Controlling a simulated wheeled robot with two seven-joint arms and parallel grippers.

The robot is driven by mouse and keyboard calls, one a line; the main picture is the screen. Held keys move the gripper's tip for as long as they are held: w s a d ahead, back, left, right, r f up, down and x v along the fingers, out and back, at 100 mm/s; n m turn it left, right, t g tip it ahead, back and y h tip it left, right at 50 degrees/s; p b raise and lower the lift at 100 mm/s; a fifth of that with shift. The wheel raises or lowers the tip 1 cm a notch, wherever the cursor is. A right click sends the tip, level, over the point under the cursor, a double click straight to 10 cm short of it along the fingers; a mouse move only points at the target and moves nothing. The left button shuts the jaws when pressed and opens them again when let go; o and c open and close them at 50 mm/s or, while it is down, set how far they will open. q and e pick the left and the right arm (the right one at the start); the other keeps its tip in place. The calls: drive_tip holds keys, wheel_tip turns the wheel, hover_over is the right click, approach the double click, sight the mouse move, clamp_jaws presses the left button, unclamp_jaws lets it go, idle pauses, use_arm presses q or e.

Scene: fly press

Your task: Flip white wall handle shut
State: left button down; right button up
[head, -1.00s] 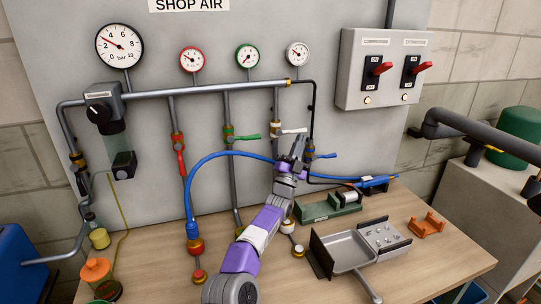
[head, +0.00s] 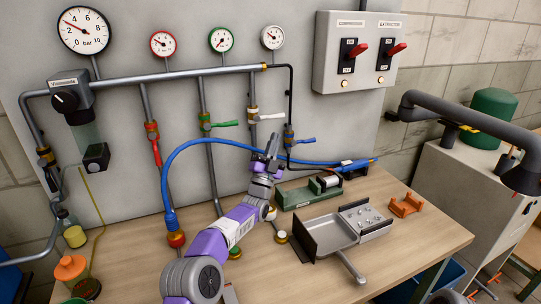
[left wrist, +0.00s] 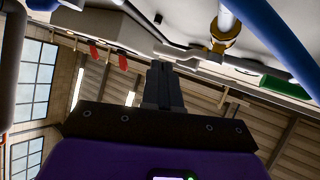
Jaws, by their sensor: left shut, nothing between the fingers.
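The white wall handle (head: 270,116) is a short lever on a valve of the third drop pipe, below the white-rimmed gauge. It points sideways to the right, across its pipe. My left gripper (head: 273,143) is shut and empty, its tips pointing up just below the white handle in the head view, with a visible gap in the picture. The left wrist view shows the shut fingers (left wrist: 163,85) pointing up, with a brass-collared pipe fitting (left wrist: 220,35) ahead to the right. I cannot tell the depth gap to the handle. My right gripper is not in view.
A blue hose (head: 190,150) arches behind my gripper. A grey tray (head: 328,235) stands on the bench.

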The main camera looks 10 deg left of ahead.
use_arm(q)
drive_tip(key=shift+v, duration=1.6)
